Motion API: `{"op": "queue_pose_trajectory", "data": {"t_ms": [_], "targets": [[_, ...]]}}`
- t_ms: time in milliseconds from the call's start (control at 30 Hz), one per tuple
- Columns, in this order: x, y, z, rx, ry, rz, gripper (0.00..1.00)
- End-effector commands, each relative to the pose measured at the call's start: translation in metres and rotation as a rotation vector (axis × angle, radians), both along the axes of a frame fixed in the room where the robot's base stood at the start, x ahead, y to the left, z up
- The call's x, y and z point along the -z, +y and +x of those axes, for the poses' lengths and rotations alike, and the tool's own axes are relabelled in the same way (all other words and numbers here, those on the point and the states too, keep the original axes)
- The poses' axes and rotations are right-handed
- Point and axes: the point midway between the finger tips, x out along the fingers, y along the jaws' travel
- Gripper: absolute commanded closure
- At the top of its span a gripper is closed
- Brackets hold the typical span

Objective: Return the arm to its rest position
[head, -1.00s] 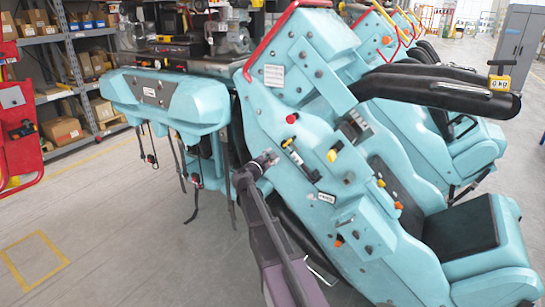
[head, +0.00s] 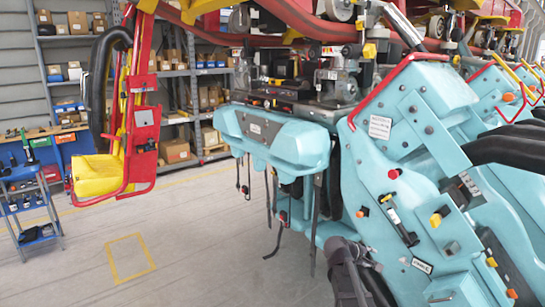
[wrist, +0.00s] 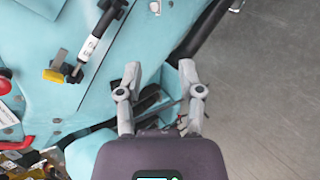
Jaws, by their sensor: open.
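My gripper (wrist: 158,82) shows in the wrist view with its two grey fingers apart and nothing between them. It points along the side of the turquoise coaster seat unit (wrist: 150,15). In the head view my purple arm shows only at the bottom edge, in front of the turquoise seat unit (head: 415,120). The gripper is small and hard to make out there. I cannot tell whether it touches the unit.
Handles and knobs, such as a yellow knob (wrist: 53,75), stick out from the unit near the fingers. Grey floor (head: 200,240) with a yellow square is open at the left. A red-and-yellow seat (head: 98,175), a blue tool cart (head: 30,205) and shelves (head: 175,110) stand farther back.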

Motion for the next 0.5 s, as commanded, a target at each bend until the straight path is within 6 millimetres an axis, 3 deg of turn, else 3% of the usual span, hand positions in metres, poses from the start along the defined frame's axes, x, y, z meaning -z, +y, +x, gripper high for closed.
{"op": "queue_pose_trajectory", "data": {"t_ms": [33, 267, 500], "targets": [[0.009, 0.007, -0.018, 0.037, -0.007, 0.072, 0.51], [0.048, 0.044, -0.079, 0.222, -0.016, 0.402, 0.51], [0.075, 0.095, -0.144, 0.423, 0.029, 0.718, 0.51]]}}
